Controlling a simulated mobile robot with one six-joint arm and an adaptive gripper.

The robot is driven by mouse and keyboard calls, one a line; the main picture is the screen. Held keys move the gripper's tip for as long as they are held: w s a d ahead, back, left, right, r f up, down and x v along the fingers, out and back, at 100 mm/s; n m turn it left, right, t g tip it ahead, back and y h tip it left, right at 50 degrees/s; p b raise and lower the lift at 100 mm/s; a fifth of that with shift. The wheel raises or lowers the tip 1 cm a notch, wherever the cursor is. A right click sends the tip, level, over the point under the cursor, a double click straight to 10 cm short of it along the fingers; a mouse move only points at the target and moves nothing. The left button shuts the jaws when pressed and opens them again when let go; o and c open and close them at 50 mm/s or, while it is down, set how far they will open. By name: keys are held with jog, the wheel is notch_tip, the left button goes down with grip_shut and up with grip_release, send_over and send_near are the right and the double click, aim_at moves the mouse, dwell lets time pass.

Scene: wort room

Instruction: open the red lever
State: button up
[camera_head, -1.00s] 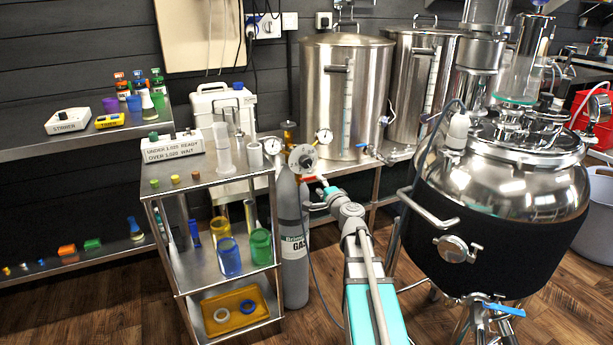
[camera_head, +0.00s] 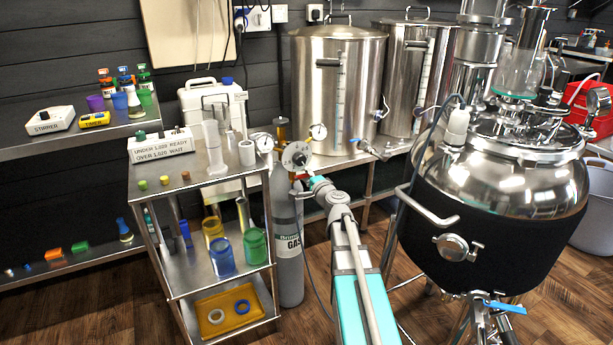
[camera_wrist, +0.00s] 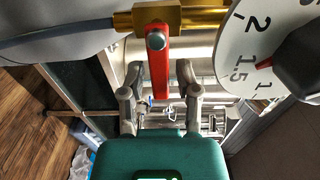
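The red lever (camera_wrist: 160,65) hangs down from a brass valve body (camera_wrist: 180,15) in the wrist view, with a round bolt at its top. My gripper (camera_wrist: 160,92) is open, one finger on each side of the lever's lower part. I cannot tell whether either finger touches it. In the head view my gripper (camera_head: 312,183) is at the regulator on top of the grey gas cylinder (camera_head: 287,235). The lever is mostly hidden there by my gripper and the regulator.
A white dial (camera_wrist: 250,50) with a dark knob sits close to the right of the lever. A hose (camera_wrist: 60,35) runs left from the brass body. In the head view a metal cart (camera_head: 205,190) stands left of the cylinder and a large steel vessel (camera_head: 500,215) stands right.

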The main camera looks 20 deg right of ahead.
grip_shut()
jog(key=shift+w+d, duration=0.1)
jog(key=shift+d, duration=0.05)
jog(key=shift+f+m, duration=0.1)
jog(key=shift+m, duration=0.2)
jog(key=shift+a+f+m+b, duration=0.25)
jog(key=shift+f+m+b, duration=0.25)
jog(key=shift+m, duration=0.95)
jog(key=shift+a+f+m+b, duration=0.3)
jog(key=shift+f+m+b, duration=0.15)
jog(key=shift+m, duration=1.05)
jog(key=shift+a+f+m+b, duration=0.25)
jog(key=shift+f+m+b, duration=0.2)
jog(key=shift+m, duration=1)
